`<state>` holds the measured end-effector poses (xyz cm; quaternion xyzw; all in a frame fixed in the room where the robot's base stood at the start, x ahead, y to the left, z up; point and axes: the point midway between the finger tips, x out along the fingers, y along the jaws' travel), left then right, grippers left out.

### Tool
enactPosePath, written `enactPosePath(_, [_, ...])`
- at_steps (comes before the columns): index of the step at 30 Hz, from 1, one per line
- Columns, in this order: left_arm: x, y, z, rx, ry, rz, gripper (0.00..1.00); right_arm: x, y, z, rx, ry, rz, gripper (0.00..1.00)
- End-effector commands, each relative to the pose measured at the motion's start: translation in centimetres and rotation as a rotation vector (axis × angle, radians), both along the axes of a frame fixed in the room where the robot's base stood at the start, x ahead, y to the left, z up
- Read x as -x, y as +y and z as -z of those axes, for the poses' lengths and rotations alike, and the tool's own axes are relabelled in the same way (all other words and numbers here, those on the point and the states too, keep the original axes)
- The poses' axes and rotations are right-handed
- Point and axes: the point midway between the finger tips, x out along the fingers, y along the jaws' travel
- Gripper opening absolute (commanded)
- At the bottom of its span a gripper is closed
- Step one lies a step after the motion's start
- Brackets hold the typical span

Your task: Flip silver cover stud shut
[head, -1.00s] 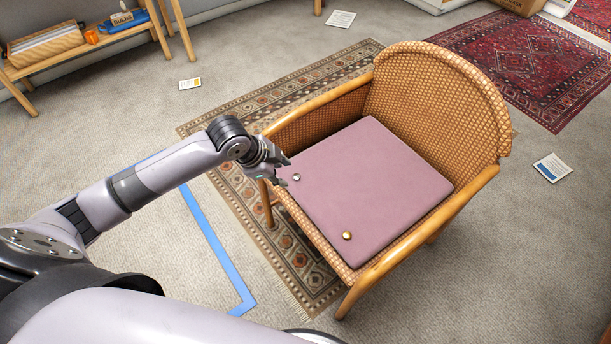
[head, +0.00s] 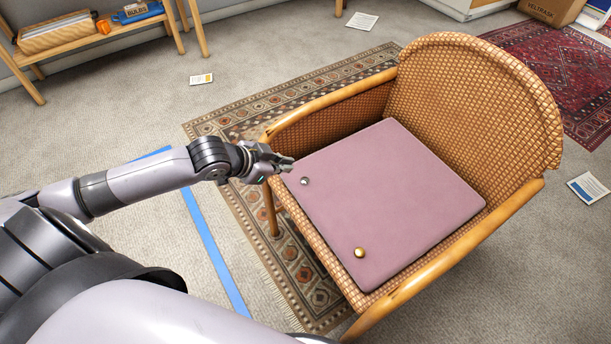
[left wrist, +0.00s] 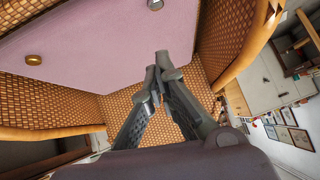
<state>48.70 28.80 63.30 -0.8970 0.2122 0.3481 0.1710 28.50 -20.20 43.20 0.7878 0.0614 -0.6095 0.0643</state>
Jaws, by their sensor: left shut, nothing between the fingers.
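The silver stud (head: 305,181) sits on the near left part of the flat pink cover (head: 400,190), which lies on the wicker chair's seat. A small grey stud (left wrist: 155,4) shows at the top edge of the left wrist view. My left gripper (head: 288,163) is just beyond the cover's left edge, close to the silver stud but apart from it in the picture. Its fingertips (left wrist: 158,62) are together with nothing between them. A gold stud (head: 360,253) sits at the cover's near corner. Whether the silver stud is open or shut is too small to tell. My right gripper is out of view.
The wicker chair (head: 470,90) has wooden arms on both sides and a high curved back. It stands on a patterned rug (head: 300,265). Blue tape (head: 212,250) marks the carpet at left. A wooden bench (head: 110,38) stands at the far left.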

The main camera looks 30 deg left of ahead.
Motion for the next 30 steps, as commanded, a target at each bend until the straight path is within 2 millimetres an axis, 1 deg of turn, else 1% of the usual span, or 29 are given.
enactPosePath(5, [-0.4,-0.2,0.5,0.001,-0.001,-0.001,0.00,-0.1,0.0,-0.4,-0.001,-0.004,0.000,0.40])
enactPosePath(8, [-1.2,-0.4,1.3,0.003,-0.002,-0.002,0.00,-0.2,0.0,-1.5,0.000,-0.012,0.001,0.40])
enactPosePath(14, [-3.2,-1.3,3.5,0.002,0.000,-0.001,0.00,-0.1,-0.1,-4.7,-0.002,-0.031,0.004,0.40])
enactPosePath(21, [-5.7,-2.2,6.1,0.002,0.000,-0.001,0.00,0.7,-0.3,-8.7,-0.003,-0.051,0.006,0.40])
enactPosePath(25, [-6.8,-2.7,7.3,0.002,0.000,0.000,0.00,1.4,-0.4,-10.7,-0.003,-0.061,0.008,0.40])
enactPosePath(27, [-6.8,-2.4,8.8,-0.001,0.004,-0.001,0.00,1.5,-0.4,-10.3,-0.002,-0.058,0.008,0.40])
enactPosePath(30, [-6.8,-2.3,10.0,-0.001,0.003,0.000,0.00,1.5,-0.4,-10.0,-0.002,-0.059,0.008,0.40])
